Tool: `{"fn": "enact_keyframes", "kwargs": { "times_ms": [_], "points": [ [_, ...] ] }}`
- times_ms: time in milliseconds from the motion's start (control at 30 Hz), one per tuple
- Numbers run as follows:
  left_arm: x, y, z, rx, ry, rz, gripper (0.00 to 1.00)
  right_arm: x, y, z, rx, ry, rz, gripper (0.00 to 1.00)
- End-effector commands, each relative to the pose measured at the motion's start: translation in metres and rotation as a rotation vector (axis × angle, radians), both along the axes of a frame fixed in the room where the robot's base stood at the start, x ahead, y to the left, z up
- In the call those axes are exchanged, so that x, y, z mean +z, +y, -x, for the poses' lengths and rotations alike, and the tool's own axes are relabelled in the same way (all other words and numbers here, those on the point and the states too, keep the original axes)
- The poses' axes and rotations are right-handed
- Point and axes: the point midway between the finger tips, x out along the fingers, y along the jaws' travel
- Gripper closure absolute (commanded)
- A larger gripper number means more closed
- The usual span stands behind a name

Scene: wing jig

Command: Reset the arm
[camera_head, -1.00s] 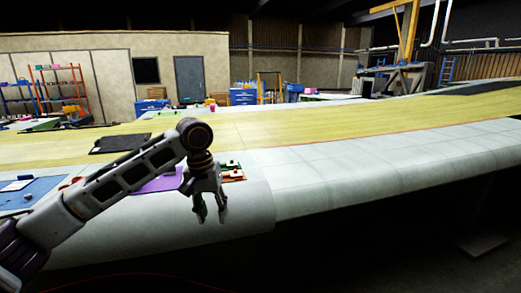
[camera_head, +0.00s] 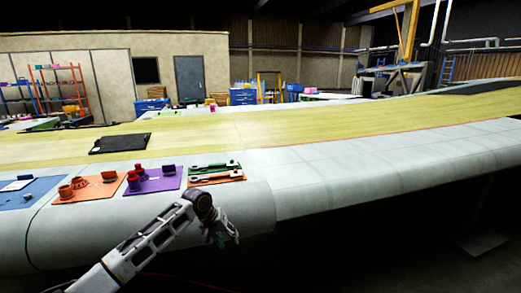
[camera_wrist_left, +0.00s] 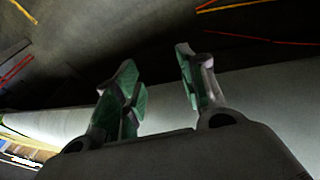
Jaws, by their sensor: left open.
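My left arm (camera_head: 152,236) comes in from the lower left in the head view, in front of the wing's near edge. My left gripper (camera_head: 229,236) is at its end, low beside the wing's rounded edge and clear of the mats. In the left wrist view its two green-padded fingers (camera_wrist_left: 160,85) stand apart with nothing between them. The pale wing surface (camera_wrist_left: 265,95) shows behind them. My right gripper is not in view.
A black pad (camera_head: 120,143) lies behind. The wing's right part is clear.

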Motion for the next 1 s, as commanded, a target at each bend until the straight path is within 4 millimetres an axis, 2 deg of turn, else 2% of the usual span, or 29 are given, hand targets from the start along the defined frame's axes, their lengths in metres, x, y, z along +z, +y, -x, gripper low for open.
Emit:
{"fn": "enact_keyframes", "kwargs": {
  "times_ms": [33,267,533,767,1000],
  "points": [
    [-0.018,0.003,-0.001,0.009,-0.001,0.004,0.59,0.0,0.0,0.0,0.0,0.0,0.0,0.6],
    [-0.089,0.017,-0.005,0.045,-0.032,0.005,0.59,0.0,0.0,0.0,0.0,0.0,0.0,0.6],
    [-0.179,0.039,0.007,0.077,-0.058,-0.02,0.59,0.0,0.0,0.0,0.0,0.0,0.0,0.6],
    [-0.258,0.061,0.035,0.093,-0.07,-0.062,0.59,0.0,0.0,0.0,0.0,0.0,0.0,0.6],
    [-0.342,0.084,0.083,0.092,-0.07,-0.12,0.59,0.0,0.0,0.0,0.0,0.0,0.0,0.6]
  ]
}}
